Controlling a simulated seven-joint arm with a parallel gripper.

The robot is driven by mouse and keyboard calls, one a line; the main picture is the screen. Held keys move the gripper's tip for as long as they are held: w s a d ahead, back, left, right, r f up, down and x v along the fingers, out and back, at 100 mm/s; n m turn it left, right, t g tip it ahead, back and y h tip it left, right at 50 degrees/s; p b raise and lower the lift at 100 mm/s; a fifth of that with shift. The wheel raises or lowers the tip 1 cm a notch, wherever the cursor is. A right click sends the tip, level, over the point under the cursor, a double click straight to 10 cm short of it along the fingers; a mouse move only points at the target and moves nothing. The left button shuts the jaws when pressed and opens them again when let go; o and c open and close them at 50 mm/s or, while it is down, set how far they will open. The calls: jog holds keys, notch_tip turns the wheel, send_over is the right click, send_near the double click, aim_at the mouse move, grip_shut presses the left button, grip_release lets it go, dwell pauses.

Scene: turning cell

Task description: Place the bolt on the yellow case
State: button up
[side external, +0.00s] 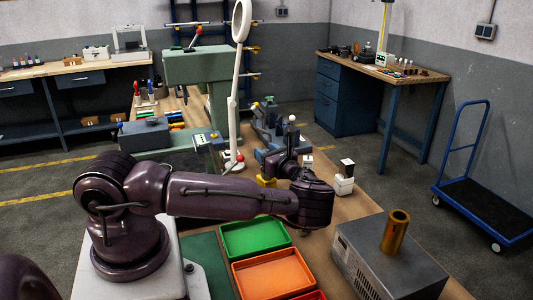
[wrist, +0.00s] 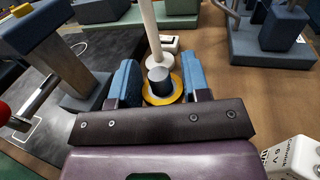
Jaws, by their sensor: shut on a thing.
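My gripper (wrist: 160,85) points down over the workbench, its two blue fingers to either side of a short dark cylinder with a grey top, which I take to be the bolt (wrist: 158,80). The gripper is shut on it. A round yellow rim, which looks like the yellow case (wrist: 164,98), shows around and below the bolt; I cannot tell whether they touch. In the side external view the yellow case (side external: 266,181) is a small yellow shape beside my wrist, and the bolt cannot be made out there.
A grey metal box (side external: 390,262) bears a brass cylinder (side external: 396,232). Green (side external: 254,236) and orange (side external: 272,274) trays lie in front. A white lamp post (wrist: 152,30) rises just beyond the fingers.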

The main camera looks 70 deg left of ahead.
jog(key=o, duration=1.2)
jog(key=shift+f, duration=0.1)
jog(key=shift+w+d, duration=0.1)
jog(key=shift+d, duration=0.05)
jog(key=v, duration=1.1)
jog(key=s+d+r+n+t+h, duration=0.5)
jog(key=s+d+r+n+h, duration=0.2)
jog(key=d+r, duration=0.4)
jog(key=s+d+r+n+t+h, duration=0.5)
jog(key=s+d+r+n+h, duration=0.3)
jog(key=s+d+r+h, duration=0.2)
notch_tip(320, 180, up, 4)
jog(key=shift+s+d+f, duration=0.1)
jog(key=shift+s+d, duration=0.7)
jog(key=shift+s, duration=0.4)
